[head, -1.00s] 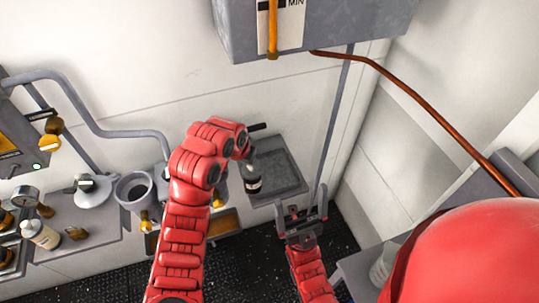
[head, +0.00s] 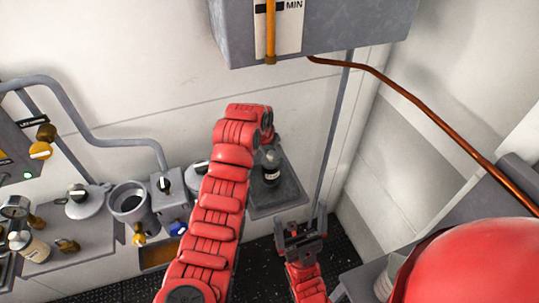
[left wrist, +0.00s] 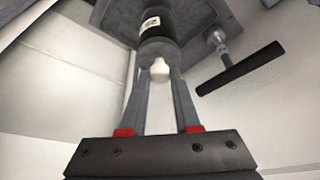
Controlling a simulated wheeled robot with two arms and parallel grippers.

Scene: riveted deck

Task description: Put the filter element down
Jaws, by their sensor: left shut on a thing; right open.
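The filter element (head: 270,178) is a dark cylinder with a white label and a grey end. My left gripper (head: 268,154) is shut on it, and the arm partly covers the grip in the head view. In the left wrist view the filter element (left wrist: 152,22) shows beyond the fingers, with its pale knob (left wrist: 160,69) between the fingertips of my left gripper (left wrist: 160,75). It appears over a grey tray (head: 299,196) on the wall; I cannot tell whether it touches the tray. My right gripper (head: 302,236) is open and empty, below the tray.
A black bar handle (left wrist: 240,68) on a grey stem is close to the gripper in the left wrist view. A grey cup (head: 130,203) and a shelf (head: 90,232) with small parts are at left. A grey box (head: 318,30) hangs above, with a copper pipe (head: 420,100) at right.

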